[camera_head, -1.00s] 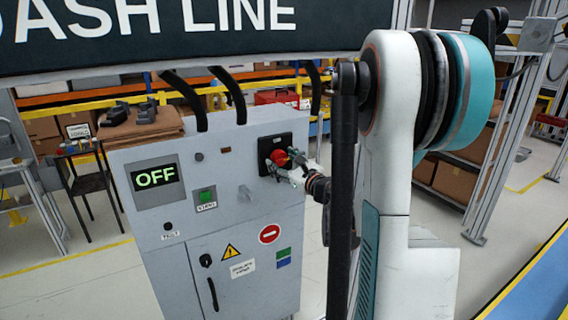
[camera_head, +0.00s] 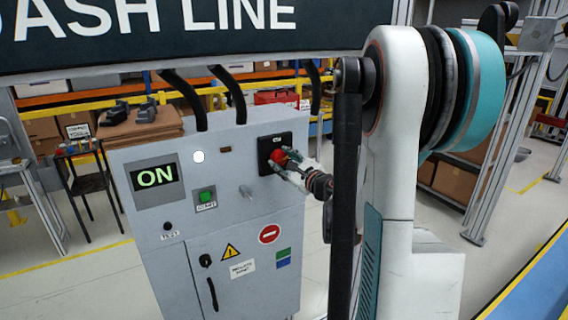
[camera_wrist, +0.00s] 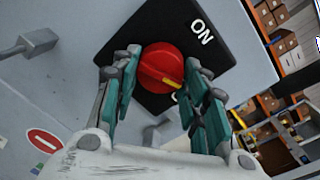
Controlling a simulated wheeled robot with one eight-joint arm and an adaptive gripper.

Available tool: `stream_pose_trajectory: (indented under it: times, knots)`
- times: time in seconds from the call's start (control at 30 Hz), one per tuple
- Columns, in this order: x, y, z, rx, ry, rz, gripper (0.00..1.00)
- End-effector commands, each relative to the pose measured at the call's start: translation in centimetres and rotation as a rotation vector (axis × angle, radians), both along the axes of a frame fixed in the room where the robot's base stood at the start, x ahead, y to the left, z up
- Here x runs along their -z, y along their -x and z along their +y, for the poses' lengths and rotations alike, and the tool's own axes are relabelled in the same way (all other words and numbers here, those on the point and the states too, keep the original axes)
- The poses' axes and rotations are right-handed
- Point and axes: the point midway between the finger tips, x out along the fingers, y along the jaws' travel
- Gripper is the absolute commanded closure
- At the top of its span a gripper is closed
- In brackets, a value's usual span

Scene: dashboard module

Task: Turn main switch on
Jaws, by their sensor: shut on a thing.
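The main switch is a red rotary knob (camera_wrist: 162,68) with a yellow mark on a black plate (camera_wrist: 118,38) on the grey control cabinet (camera_head: 235,220). In the wrist view my gripper (camera_wrist: 165,80) has its teal fingers on both sides of the knob, shut on it. The yellow mark lies tilted; the word ON is at the plate's upper right. In the head view the knob (camera_head: 279,157) is partly behind my gripper (camera_head: 288,167). The cabinet display (camera_head: 154,177) reads ON in green, and a round lamp (camera_head: 199,156) is lit white.
A green button (camera_head: 206,196) and a small lever (camera_head: 247,191) sit left of the switch. A prohibition sign (camera_head: 269,234) and a door handle (camera_head: 212,294) are below. Black hoses (camera_head: 232,95) rise from the cabinet top.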

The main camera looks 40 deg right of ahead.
Motion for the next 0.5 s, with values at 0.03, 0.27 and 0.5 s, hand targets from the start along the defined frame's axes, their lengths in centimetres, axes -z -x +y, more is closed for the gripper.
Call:
stream_pose_trajectory:
  times: [0.03, 0.27, 0.5]
  knots:
    - [-0.01, -0.01, 0.0, 0.0, 0.042, 0.01, 0.83]
    - [-0.12, 0.02, -0.01, -0.001, 0.255, 0.061, 0.83]
    - [-0.25, -0.01, -0.06, 0.0, 0.477, 0.115, 0.83]
